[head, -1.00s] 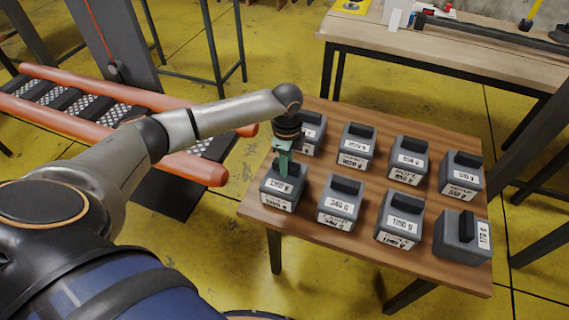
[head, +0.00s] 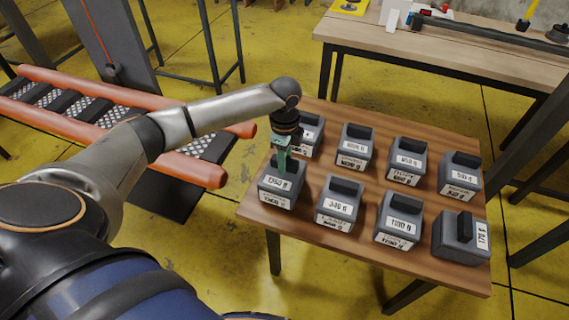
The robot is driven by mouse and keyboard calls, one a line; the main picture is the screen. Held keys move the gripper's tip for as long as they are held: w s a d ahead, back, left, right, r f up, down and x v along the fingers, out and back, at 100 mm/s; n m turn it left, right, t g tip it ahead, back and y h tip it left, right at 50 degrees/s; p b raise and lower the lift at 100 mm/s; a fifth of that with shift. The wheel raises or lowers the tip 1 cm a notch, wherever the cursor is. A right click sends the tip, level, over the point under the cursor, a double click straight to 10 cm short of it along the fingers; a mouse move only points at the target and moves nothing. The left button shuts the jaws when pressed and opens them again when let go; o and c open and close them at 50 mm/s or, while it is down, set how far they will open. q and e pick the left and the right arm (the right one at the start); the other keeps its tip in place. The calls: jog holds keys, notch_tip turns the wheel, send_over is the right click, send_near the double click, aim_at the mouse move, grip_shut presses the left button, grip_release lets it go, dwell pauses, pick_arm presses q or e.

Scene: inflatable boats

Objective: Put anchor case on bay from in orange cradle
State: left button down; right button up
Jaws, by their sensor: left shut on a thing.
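My left gripper (head: 283,167) reaches down from above onto the dark grey case (head: 279,184) at the front left of the wooden table. Its green fingers are shut on this case's top handle, and the case is upright. I cannot tell whether a small gap lies under it. Several similar grey cases with black handles and white labels stand on the table, such as one beside it (head: 338,204). The labels are too small to read surely, so I cannot tell which is the anchor case. The orange cradle (head: 195,168), with two orange tubes, lies at the left, partly behind my arm. My right gripper is out of view.
The brown table (head: 330,241) is crowded with cases in two rows. A longer workbench (head: 440,62) with tools stands behind it. A grey upright panel (head: 113,40) stands behind the cradle. Yellow floor lies open between cradle and table.

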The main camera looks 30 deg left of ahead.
pick_arm(q)
notch_tip(320, 180, up, 7)
jog(key=shift+w+r, duration=0.1)
jog(key=shift+r, duration=0.05)
jog(key=shift+d+r+p, duration=0.1)
jog(key=shift+r+p, duration=0.15)
jog(key=shift+p, duration=0.05)
jog(key=shift+s+d, duration=0.15)
jog(key=shift+s, duration=0.15)
pick_arm(e)
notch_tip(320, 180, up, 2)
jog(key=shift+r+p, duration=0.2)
jog(key=shift+p, duration=0.65)
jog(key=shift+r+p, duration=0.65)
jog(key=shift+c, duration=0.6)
pick_arm(q)
jog(key=s+d+f+n, duration=0.2)
jog(key=s+d+n, duration=0.2)
jog(key=s+n, duration=0.3)
jog(key=s+d+f+n, duration=0.3)
jog(key=s+d+n, duration=0.2)
jog(key=s+n, duration=0.2)
jog(key=shift+n, duration=0.7)
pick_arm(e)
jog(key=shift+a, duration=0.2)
